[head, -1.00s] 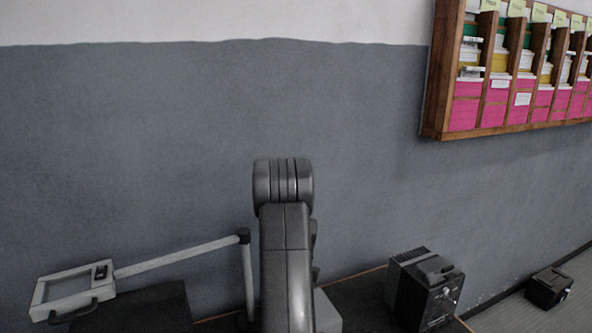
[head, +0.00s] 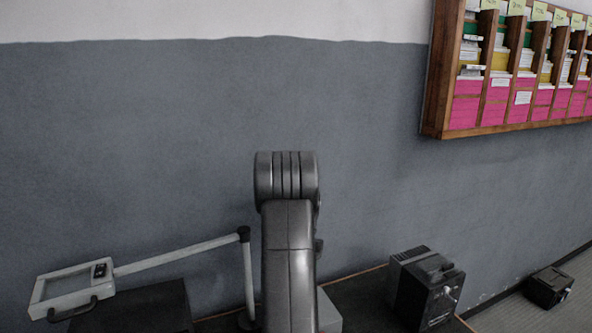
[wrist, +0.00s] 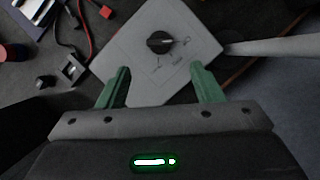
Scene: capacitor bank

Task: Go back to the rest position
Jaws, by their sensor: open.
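My gripper (wrist: 160,84) shows in the wrist view with two green fingers spread apart and nothing between them. Beyond the fingertips is a light grey panel (wrist: 135,42) with a dark rotary knob (wrist: 161,42) on it. The gap between the fingers and the panel is hard to judge. In the head view my arm rises in the middle, and my gripper is out of sight there. A small part of the grey panel shows to the right of my arm in the head view (head: 328,314).
A lamp-like frame on a jointed pole (head: 180,255) stands at the left, beside a dark box (head: 140,308). A black device (head: 425,288) sits on the table to the right. A wooden rack (head: 436,75) hangs on the wall. Red and black leads (wrist: 82,30) lie near the panel.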

